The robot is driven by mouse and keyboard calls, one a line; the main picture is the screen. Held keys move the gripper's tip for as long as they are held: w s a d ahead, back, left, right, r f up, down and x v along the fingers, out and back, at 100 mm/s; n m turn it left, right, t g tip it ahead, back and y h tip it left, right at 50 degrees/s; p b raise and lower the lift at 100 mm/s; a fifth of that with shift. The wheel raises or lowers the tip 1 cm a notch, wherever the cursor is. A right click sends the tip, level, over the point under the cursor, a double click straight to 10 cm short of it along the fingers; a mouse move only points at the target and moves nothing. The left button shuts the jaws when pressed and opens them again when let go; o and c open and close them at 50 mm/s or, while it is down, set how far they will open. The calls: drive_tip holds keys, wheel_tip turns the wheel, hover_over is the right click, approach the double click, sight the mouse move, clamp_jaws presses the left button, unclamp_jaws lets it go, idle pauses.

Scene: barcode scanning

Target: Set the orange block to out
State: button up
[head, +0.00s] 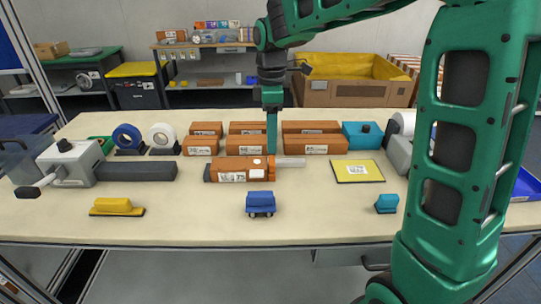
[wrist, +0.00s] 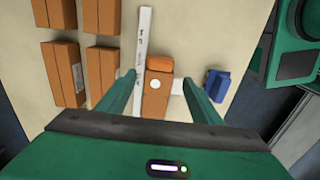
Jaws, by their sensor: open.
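The orange block (head: 240,168) sits mid-table in the head view, with white labels on its front and a pale patch on top. A light grey bar (head: 290,162) sticks out to its right, and a dark piece shows at its left end. In the wrist view the orange block (wrist: 156,97) lies between my fingers, with the pale bar (wrist: 143,40) running alongside it. My gripper (wrist: 158,78) is open, with a finger on each side of the block and bar. In the head view my gripper (head: 271,150) is down at the block's right end; contact cannot be told.
Orange-brown boxes (head: 202,138) stand in rows behind the block. A blue piece (head: 260,202) is in front, a yellow piece (head: 117,206) at front left, a yellow-topped plate (head: 357,171) to the right. Bare table (head: 190,215) lies in front of the block.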

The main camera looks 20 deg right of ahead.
sight(272, 160)
wheel_tip(272, 160, down, 7)
drive_tip(key=shift+f, duration=0.1)
idle(0.4)
drive_tip(key=c, duration=1.5)
clamp_jaws()
